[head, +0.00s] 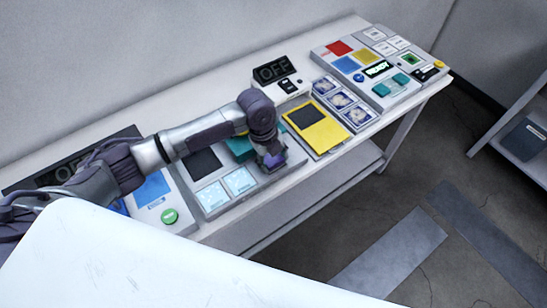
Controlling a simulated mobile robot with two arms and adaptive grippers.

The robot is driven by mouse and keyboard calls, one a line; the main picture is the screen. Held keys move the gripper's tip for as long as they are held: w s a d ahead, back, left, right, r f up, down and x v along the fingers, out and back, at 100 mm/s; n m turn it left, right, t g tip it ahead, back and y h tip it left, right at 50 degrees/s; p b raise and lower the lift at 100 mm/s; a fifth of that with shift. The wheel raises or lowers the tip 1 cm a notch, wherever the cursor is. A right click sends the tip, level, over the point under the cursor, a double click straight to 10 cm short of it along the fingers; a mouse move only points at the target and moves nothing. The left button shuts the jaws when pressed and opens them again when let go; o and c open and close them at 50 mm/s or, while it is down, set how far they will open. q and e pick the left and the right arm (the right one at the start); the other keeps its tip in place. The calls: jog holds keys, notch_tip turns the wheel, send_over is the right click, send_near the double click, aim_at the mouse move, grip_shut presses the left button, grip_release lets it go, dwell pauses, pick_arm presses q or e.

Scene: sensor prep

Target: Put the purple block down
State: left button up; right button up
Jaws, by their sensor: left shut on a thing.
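My left arm reaches in from the left across the table. My left gripper (270,158) points down over the right end of a grey panel and is shut on the purple block (272,159). The block shows only in part, as a small purple patch at the fingers. I cannot tell whether the block touches the panel below. My right gripper is not in the view.
The panel (232,205) has light-blue squares and a dark square. A yellow board (325,136) lies to its right. A shelf (525,140) stands right, across open floor.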

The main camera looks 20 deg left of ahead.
aim_at(266, 161)
pick_arm(q)
jog(key=shift+f, duration=0.15)
jog(key=o, duration=1.3)
jog(key=shift+o, duration=1.3)
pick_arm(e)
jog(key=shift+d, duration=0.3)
pick_arm(q)
notch_tip(266, 161, up, 12)
jog(key=a+b, duration=0.1)
jog(key=a, duration=0.1)
jog(key=shift+s, duration=0.35)
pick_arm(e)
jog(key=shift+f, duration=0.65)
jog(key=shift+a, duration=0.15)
